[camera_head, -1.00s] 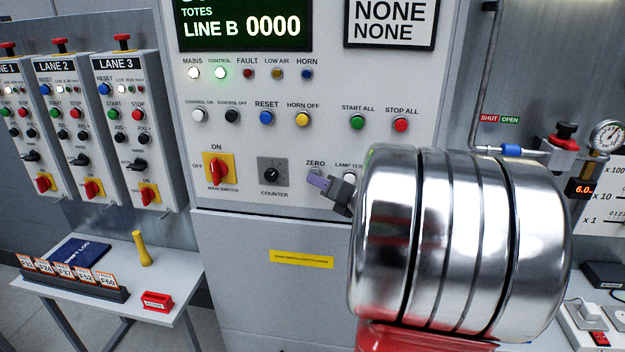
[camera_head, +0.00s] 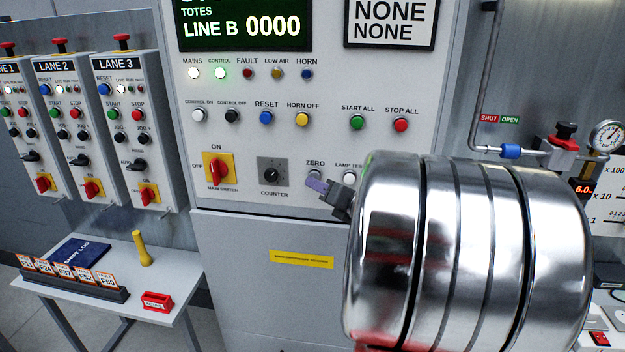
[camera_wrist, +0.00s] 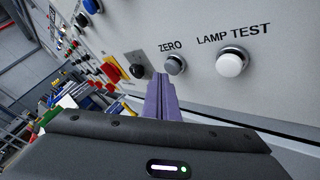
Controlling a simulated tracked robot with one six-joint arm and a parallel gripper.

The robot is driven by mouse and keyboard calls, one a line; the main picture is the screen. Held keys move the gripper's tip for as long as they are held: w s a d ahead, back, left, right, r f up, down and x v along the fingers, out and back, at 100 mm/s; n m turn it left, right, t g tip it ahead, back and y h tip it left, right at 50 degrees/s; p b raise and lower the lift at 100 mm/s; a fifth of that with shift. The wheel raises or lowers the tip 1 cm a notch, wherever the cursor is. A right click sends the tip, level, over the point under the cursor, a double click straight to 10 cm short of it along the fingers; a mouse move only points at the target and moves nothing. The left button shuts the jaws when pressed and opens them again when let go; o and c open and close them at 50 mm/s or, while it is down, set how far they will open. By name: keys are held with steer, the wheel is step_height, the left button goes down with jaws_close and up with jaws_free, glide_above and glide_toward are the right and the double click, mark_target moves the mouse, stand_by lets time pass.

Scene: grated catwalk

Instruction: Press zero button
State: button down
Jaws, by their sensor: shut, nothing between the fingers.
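The ZERO button (camera_wrist: 174,65) is a grey round button in a metal ring, under its ZERO label on the grey panel. In the head view the ZERO button (camera_head: 315,171) is partly covered by my gripper. My gripper (camera_head: 313,184) is shut and empty, its purple fingers pointing at the panel. In the wrist view the closed fingertips of my gripper (camera_wrist: 161,78) lie just left of and below the button. I cannot tell whether they touch the panel. The display (camera_head: 245,26) reads LINE B 0000.
The white LAMP TEST button (camera_wrist: 232,62) is right of ZERO. The black COUNTER switch (camera_head: 272,174) and the red and yellow main switch (camera_head: 218,169) are to its left. A small table (camera_head: 190,266) stands at lower left. My metal arm blocks the lower right panel.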

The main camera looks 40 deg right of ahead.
steer(key=shift+s+a, duration=0.2)
steer(key=shift+a, duration=0.05)
steer(key=s+a, duration=0.1)
steer(key=a, duration=0.1)
steer(key=s+a, duration=0.1)
steer(key=s, duration=0.1)
steer(key=shift+a, duration=0.4)
stand_by(0.4)
stand_by(0.6)
steer(key=shift+w, duration=0.1)
